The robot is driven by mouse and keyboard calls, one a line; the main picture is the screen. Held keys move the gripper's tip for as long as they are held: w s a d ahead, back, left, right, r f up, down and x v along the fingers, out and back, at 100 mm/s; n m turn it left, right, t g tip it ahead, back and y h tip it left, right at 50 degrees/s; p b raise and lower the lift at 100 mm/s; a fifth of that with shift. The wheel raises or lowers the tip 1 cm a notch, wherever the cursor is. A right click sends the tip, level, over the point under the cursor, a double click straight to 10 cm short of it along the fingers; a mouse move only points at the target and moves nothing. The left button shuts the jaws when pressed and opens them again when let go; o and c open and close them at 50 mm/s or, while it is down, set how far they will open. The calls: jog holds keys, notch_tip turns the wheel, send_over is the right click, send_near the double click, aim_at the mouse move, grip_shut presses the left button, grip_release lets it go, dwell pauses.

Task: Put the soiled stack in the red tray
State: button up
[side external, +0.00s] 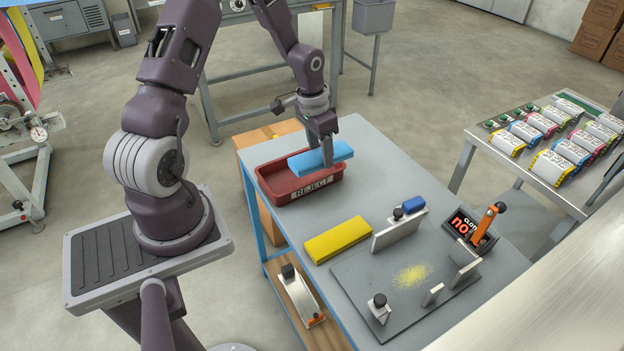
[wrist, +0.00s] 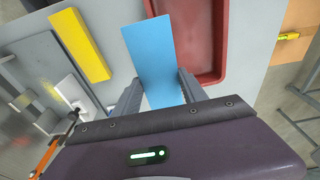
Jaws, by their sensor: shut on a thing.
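A blue stack (side external: 308,161) is held in my gripper (side external: 327,155), over the right part of the red tray (side external: 270,193) labelled REJECT. I cannot tell whether the stack touches the tray's rim. In the wrist view the blue stack (wrist: 157,55) lies between the two fingers of my gripper (wrist: 160,88), and the red tray (wrist: 222,40) is just right of it. No soiling shows on the visible blue faces. The tray looks empty where its floor shows.
A yellow stack (side external: 338,240) lies on the grey table (side external: 375,170), in front of the tray. A dark plate (side external: 360,285) with upright metal guides, yellow crumbs (side external: 412,274) and a black-knobbed clamp is nearby.

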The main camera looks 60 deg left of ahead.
send_over(302, 179)
jog(key=f, duration=1)
jog(key=shift+s+f, duration=0.25)
jog(key=shift+f, duration=0.05)
jog(key=shift+f, duration=0.15)
jog(key=o, duration=1.4)
